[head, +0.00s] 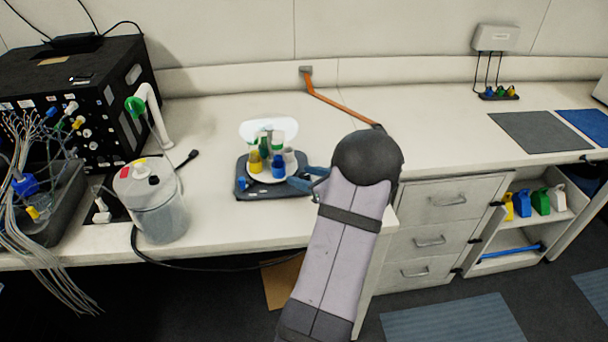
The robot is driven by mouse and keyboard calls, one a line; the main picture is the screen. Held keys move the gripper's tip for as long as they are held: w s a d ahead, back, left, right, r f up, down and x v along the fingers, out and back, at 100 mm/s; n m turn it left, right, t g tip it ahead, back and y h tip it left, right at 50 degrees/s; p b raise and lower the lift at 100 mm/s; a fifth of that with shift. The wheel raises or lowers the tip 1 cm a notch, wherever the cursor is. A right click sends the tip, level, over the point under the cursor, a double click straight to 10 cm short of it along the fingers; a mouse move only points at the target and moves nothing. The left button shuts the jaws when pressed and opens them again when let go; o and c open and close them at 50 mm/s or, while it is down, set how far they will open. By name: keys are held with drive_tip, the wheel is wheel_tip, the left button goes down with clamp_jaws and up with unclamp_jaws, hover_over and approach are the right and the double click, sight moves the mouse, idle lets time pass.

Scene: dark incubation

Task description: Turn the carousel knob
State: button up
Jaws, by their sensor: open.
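The carousel (263,177) is a round white plate on a dark square base (262,195), on the white bench left of centre. It carries several small vessels with yellow, blue and green parts. A small blue part (242,183) sits at the base's front left corner; I cannot tell whether it is the knob. A white rounded panel (258,130) stands behind the vessels. My gripper (300,182) is at the right side of the carousel, low over the base, with its jaws open. Whether it touches anything is too small to tell.
A grey mat (541,138) lies at the right. The bench's front edge is close to the carousel.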

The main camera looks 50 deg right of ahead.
drive_tip(key=shift+c, duration=0.5)
drive_tip(key=c, duration=0.9)
drive_tip(key=shift+c, duration=0.2)
drive_tip(key=shift+y, duration=0.3)
drive_tip(key=shift+d+n+y+p, duration=0.1)
drive_tip(key=shift+n+y+p, duration=0.2)
drive_tip(key=shift+n+y, duration=2.1)
drive_tip(key=shift+y, duration=0.1)
drive_tip(key=o, duration=1)
